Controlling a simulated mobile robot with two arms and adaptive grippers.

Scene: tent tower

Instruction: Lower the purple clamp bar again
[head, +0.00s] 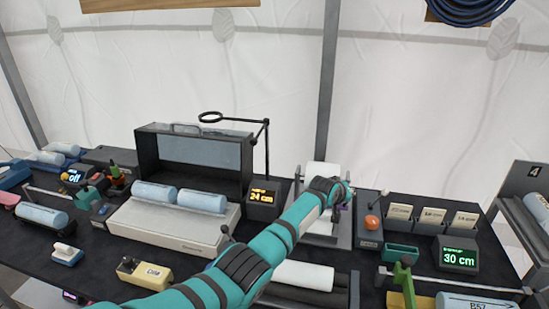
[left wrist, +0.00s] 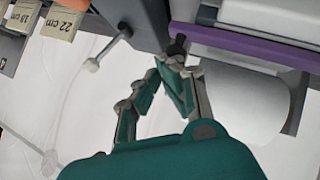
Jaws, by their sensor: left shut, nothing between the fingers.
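The purple clamp bar (left wrist: 245,47) runs from the upper middle to the right edge of the left wrist view, beside a white sheet or roll. A dark knob (left wrist: 177,43) sits at its near end. In the head view only a small purple patch (head: 338,210) shows beside my arm, which hides most of the bar. My left gripper (left wrist: 167,62) is shut and empty, with its fingertips close to the knob. Whether they touch it, I cannot tell. It also shows in the head view (head: 346,191). Whether the bar is raised or down is unclear. My right gripper is not in view.
Right of my left gripper stand a dark box with an orange knob (head: 371,222), a card holder (head: 432,217) and a green 30 cm display (head: 459,255).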

